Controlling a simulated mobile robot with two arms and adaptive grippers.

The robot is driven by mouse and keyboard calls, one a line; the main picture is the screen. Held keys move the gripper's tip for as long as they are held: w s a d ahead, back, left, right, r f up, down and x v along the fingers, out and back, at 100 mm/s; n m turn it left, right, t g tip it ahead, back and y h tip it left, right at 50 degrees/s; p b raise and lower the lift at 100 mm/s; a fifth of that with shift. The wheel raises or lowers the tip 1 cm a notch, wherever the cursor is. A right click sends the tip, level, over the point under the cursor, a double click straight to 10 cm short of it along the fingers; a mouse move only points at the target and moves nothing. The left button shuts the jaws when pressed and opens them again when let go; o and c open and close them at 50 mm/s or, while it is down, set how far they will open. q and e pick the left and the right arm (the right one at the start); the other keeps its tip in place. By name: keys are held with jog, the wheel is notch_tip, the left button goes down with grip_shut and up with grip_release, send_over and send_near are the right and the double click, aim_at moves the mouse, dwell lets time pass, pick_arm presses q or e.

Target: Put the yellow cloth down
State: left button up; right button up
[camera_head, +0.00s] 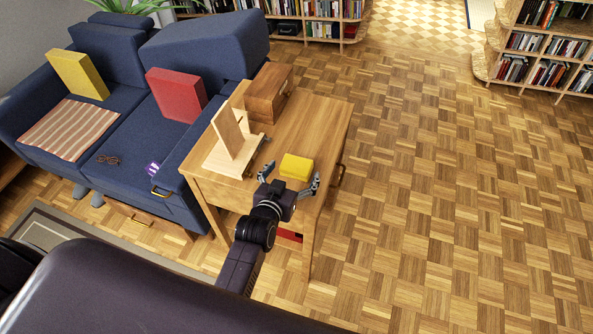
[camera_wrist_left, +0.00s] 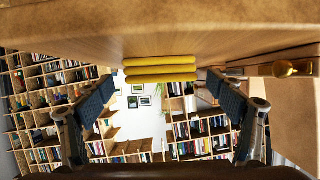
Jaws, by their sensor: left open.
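The yellow cloth (camera_head: 297,166) is a folded block near the front right part of the wooden side table (camera_head: 309,118). In the left wrist view, where the picture is upside down, the folded cloth (camera_wrist_left: 160,70) shows as stacked yellow layers against the table top (camera_wrist_left: 220,35). My left gripper (camera_head: 290,179) is open, with its fingers spread to either side of the cloth. The wrist view shows gaps between both fingers of the left gripper (camera_wrist_left: 160,88) and the cloth. My right gripper is not in view.
A wooden stand (camera_head: 234,140) and a wooden box (camera_head: 269,93) occupy the table's left and back. A blue sofa (camera_head: 135,125) with a yellow cushion (camera_head: 78,74) and a red cushion (camera_head: 176,94) stands left. Parquet floor (camera_head: 450,190) is clear to the right.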

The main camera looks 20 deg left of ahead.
aim_at(295, 167)
pick_arm(q)
jog(key=b+x, duration=0.2)
jog(key=x, duration=0.1)
jog(key=shift+f, duration=0.1)
jog(key=shift+w, duration=0.2)
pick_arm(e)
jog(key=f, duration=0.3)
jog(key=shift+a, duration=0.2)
pick_arm(q)
jog(key=c, duration=1.4)
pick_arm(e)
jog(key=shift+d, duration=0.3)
pick_arm(q)
jog(key=shift+o, duration=0.2)
jog(key=shift+r, duration=0.25)
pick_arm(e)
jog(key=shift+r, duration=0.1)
